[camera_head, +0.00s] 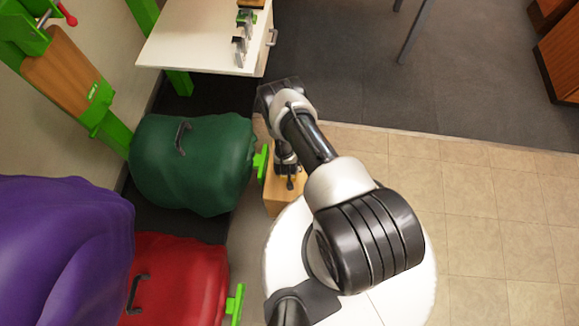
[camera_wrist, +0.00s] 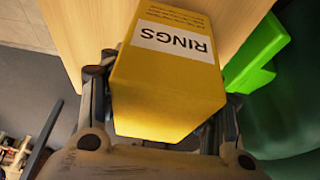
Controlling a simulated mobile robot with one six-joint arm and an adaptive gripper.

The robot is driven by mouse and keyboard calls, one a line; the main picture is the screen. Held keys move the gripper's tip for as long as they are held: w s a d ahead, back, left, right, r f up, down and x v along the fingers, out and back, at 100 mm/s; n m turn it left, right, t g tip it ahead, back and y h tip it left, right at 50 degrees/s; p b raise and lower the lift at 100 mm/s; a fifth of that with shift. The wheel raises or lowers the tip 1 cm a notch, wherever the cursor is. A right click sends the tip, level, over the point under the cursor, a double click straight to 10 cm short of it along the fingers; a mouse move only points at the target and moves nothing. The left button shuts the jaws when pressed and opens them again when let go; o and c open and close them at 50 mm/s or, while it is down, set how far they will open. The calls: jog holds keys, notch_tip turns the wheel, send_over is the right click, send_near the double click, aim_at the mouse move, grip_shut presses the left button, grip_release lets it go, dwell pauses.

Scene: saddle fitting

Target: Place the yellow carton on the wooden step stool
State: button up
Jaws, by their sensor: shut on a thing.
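The yellow carton (camera_wrist: 170,90), with a white label reading RINGS, is between the fingers of my gripper (camera_wrist: 160,102) in the wrist view. The gripper is shut on it, with one finger on each side. The wooden step stool (camera_wrist: 85,28) fills the view behind the carton. In the head view the stool (camera_head: 279,202) shows partly, below my gripper (camera_head: 287,180), and my arm and a white round surface hide the rest. The carton is mostly hidden there. I cannot tell whether it touches the stool top.
A dark green bulky thing (camera_head: 195,165) with a bright green bracket (camera_head: 260,163) stands close left of the stool. Red (camera_head: 180,285) and purple (camera_head: 60,250) ones lie nearer. A white table (camera_head: 195,40) is at the back. Tiled floor (camera_head: 480,220) on the right is clear.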

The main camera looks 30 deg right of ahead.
jog(key=shift+f, duration=0.55)
jog(key=shift+f, duration=0.15)
jog(key=o, duration=1.3)
